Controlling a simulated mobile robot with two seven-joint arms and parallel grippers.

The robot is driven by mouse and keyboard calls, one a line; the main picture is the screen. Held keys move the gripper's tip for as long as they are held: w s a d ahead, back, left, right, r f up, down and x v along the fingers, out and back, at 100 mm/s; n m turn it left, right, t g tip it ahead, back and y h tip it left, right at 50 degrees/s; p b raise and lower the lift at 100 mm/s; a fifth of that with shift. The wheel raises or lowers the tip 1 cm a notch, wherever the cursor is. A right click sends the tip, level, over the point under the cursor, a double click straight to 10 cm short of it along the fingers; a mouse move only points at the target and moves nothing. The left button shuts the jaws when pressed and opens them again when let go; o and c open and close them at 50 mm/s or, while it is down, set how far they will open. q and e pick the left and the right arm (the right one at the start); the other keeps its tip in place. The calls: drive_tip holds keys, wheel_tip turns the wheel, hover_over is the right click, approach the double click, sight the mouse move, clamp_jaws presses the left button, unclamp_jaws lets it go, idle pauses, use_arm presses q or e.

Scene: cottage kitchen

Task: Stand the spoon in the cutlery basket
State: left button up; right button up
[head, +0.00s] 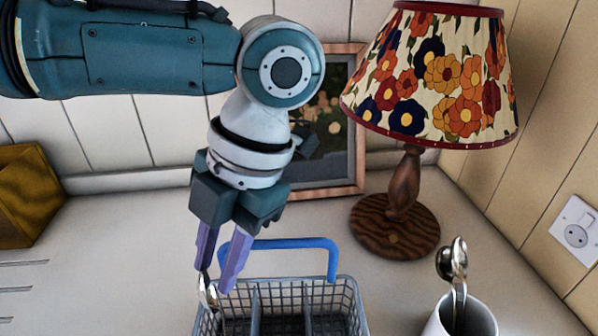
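The cutlery basket (348,292) is a grey wire basket with dividers and a blue handle (285,243). It stands on the counter at the bottom middle, cut off by the picture's lower edge. The silver spoon (208,294) shows at the basket's back left corner, its shiny end up; its lower part is hidden in or behind the basket. My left gripper (215,280) points down with its purple fingers just above and beside the spoon. The fingers are apart, with a gap between them. My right gripper is not in view.
A white cup (468,318) holding silver cutlery (455,268) stands at the lower right. A lamp with a floral shade (435,75) and wooden base (395,226) stands behind it. A framed picture (345,120) leans at the back wall. A yellowish box (25,195) is at far left.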

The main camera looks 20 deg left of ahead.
use_arm(q)
drive_tip(key=shift+o, duration=0.4)
drive_tip(key=shift+r, duration=0.1)
drive_tip(key=shift+w+d+r, duration=0.15)
drive_tip(key=shift+r, duration=0.15)
drive_tip(key=b+v, duration=0.1)
drive_tip(key=v, duration=0.8)
